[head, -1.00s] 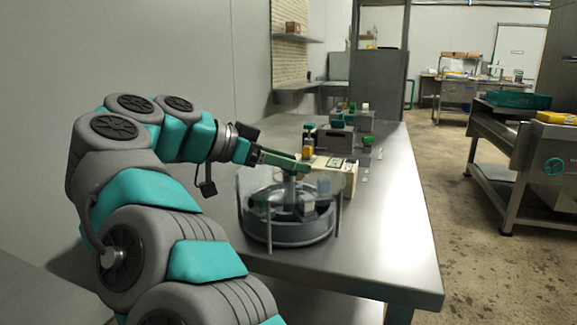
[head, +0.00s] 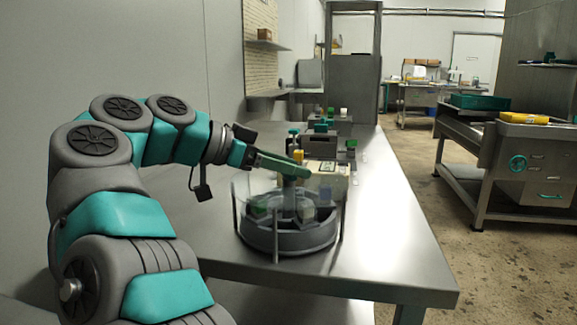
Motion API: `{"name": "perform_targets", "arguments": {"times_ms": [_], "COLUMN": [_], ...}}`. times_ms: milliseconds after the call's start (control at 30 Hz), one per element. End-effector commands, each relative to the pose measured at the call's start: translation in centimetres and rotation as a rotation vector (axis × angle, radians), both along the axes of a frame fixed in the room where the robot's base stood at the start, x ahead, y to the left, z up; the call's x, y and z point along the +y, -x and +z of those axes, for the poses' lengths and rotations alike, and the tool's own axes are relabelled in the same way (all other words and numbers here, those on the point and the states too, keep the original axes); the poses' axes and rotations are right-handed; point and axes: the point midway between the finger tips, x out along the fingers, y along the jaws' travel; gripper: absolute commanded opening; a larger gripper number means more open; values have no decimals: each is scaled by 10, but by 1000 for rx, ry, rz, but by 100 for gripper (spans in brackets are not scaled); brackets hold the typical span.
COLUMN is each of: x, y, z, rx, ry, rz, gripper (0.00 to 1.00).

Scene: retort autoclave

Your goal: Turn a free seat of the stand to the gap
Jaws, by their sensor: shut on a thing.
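The stand (head: 289,241) is a round grey carousel with thin upright posts and a clear cover, near the front of the steel table. Small blocks sit inside it, among them a green one (head: 258,207) and a pale one (head: 306,211). My gripper (head: 296,168) reaches in from the left, above the stand's middle. It is shut on the top of the stand's central post (head: 290,187). The cover, posts and gripper blur the seats. I cannot tell which seat is free or where the gap lies.
The steel table (head: 385,245) is clear to the right of the stand. A cream box (head: 327,177) stands close behind it, with a yellow-topped item (head: 298,157) and small green-topped devices (head: 321,140) farther back. A wall runs along the left.

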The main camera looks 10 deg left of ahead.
Motion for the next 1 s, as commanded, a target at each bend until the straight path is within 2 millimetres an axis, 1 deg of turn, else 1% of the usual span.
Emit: {"name": "perform_targets", "arguments": {"times_ms": [67, 100, 367, 767, 1000], "x": [2, 2, 1, 3, 18], "y": [0, 0, 0, 0, 0], "z": [3, 3, 1, 4, 14], "rx": [-6, -6, -4, -1, -1], "ry": [3, 3, 1, 2, 3], "rz": [6, 6, 3, 3, 8], "gripper": [0, 58, 88, 88, 88]}}
